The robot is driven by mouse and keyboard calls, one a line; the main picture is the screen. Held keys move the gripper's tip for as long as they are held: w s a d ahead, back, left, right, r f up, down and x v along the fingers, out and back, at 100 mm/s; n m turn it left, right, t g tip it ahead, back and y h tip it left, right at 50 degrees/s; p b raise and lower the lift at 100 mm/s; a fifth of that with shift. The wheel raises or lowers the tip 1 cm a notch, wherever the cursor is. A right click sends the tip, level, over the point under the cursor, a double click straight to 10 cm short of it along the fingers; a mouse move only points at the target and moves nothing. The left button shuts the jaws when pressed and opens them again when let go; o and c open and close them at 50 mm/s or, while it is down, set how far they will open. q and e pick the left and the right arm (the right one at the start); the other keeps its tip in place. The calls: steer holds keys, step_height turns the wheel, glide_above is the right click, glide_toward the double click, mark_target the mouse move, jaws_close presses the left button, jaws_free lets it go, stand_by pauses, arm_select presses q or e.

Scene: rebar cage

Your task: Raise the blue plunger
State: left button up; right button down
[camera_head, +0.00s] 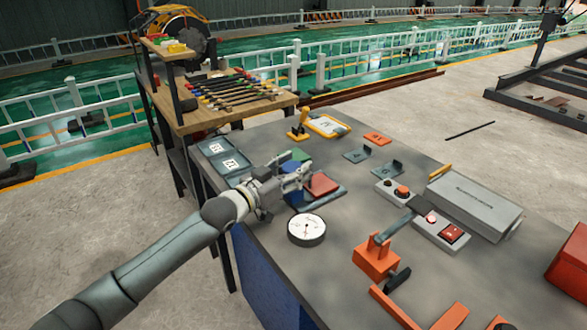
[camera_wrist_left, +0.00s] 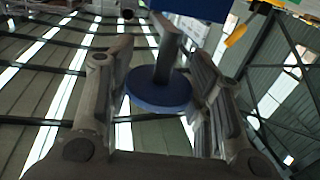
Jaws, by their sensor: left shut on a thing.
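The blue plunger (camera_wrist_left: 160,95) shows in the left wrist view as a round blue disc on a grey stem, with a blue block at the top edge of the picture. My left gripper (camera_wrist_left: 160,85) has one finger on each side of the disc and is shut on it. In the head view my left gripper (camera_head: 298,177) reaches over the bench from the left, level with small blue parts beside a red block (camera_head: 321,184). The gripper hides most of the plunger there. My right gripper is not in view.
A white dial gauge (camera_head: 306,229) stands close in front of the gripper on the grey bench (camera_head: 345,255). An orange clamp (camera_head: 376,259), button boxes (camera_head: 441,230) and a grey case (camera_head: 474,205) lie to the right. A dark tray (camera_head: 222,158) lies behind on the left.

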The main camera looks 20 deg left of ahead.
arm_select(q)
steer(key=shift+r+p, duration=1.2)
steer(key=shift+r, duration=0.1)
steer(key=o, duration=1.5)
steer(key=shift+f, duration=0.1)
steer(key=shift+s+a, duration=0.15)
steer(key=shift+s, duration=0.1)
steer(key=v, duration=1.1)
steer(key=shift+s+a, duration=0.1)
steer(key=shift+s, duration=0.05)
